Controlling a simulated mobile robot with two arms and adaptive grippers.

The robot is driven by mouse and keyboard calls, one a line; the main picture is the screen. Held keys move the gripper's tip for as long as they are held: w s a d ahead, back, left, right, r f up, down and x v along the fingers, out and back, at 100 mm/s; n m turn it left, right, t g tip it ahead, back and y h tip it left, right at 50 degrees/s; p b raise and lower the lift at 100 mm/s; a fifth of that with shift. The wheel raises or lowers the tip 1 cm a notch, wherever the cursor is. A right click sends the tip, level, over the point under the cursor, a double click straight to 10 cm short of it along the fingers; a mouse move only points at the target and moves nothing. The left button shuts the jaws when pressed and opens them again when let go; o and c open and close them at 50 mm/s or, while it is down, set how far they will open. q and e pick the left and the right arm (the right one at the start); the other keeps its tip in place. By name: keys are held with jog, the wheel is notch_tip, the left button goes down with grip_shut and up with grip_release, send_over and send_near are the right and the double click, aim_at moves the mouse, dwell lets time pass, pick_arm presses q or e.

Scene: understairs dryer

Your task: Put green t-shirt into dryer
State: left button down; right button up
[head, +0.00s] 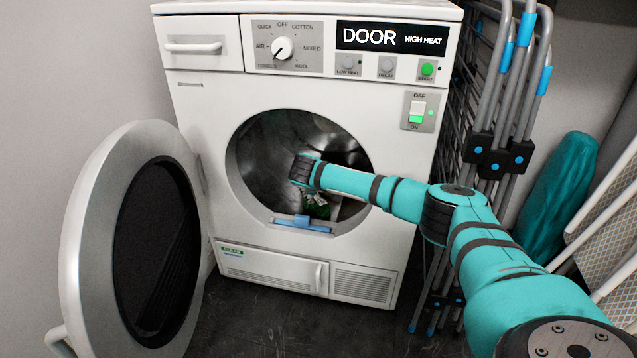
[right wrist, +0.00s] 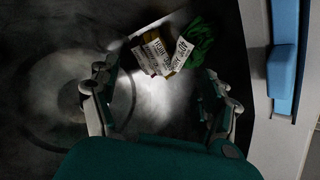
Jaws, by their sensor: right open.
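The white dryer (head: 205,120) stands ahead with its round door (head: 88,245) swung open to the left. My right arm reaches through the opening, and its wrist is inside the drum (head: 265,160). The green t-shirt (head: 316,203) shows as a small dark green patch low in the drum. In the right wrist view it is a crumpled green cloth (right wrist: 202,40) beside pale patches with black lettering (right wrist: 160,55). My right gripper (right wrist: 158,80) is open and empty, its fingers spread, with the cloth beyond the tips. My left gripper is out of view.
A blue latch piece (head: 302,222) sits on the opening's lower rim; it also shows in the right wrist view (right wrist: 283,65). The display (head: 392,38) reads DOOR, HIGH HEAT. A folded drying rack (head: 485,130) and a teal ironing board (head: 565,185) stand close on the right.

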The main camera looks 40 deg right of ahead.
jog(key=v, duration=1)
dwell(0.3)
